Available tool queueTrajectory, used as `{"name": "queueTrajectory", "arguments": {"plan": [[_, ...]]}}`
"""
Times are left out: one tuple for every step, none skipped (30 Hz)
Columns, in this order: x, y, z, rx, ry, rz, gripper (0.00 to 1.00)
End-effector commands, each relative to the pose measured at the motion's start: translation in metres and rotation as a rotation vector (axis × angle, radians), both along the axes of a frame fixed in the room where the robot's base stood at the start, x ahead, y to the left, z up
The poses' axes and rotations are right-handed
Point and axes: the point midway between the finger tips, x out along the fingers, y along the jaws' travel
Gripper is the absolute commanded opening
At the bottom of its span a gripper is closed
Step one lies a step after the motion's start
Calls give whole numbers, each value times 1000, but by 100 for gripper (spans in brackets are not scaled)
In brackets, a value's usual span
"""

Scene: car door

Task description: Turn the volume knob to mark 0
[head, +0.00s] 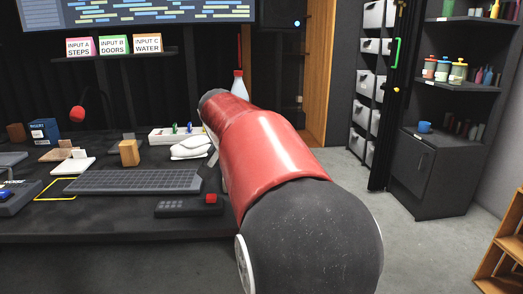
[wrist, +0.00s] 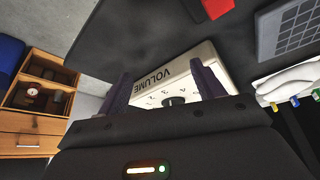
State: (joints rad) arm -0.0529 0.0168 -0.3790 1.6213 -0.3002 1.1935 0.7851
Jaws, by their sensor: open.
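The volume unit (wrist: 150,84) is a pale box lettered "VOLUME", which appears upside down in the wrist view. Its dark round volume knob (wrist: 174,101) sits on the face among small printed marks. Part of the knob is hidden by my gripper body, and I cannot tell which mark it points to. My gripper (wrist: 163,76) is open, with one dark finger on each side of the knob and a gap between. Whether the fingers touch the box face is unclear. In the head view my red and black arm covers the unit and gripper.
A keyboard (head: 135,181) and a black box with a red button (head: 211,198) are on the dark desk left of my arm. A white cloth (head: 191,147) lies behind them. A wooden drawer cabinet (wrist: 38,130) stands left in the wrist view. Floor right of my arm is clear.

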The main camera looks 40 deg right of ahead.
Motion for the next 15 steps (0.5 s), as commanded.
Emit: {"name": "queueTrajectory", "arguments": {"plan": [[20,-21,7,-45,6,-105,67],[29,-32,12,-73,3,-167,67],[39,-45,17,-112,-3,-243,67],[46,-53,21,-141,-8,-297,67],[53,-61,24,-169,-16,-345,67],[61,-69,29,-206,-25,-402,67],[67,-74,32,-231,-35,-440,67],[71,-77,34,-255,-43,-473,67],[76,-82,38,-283,-54,-510,67],[80,-84,39,-300,-61,-531,67],[82,-86,41,-314,-69,-551,67],[85,-88,43,-331,-75,-571,67],[86,-90,43,-339,-80,-582,67],[87,-91,43,-346,-82,-589,67],[88,-93,42,-351,-85,-597,67]]}}
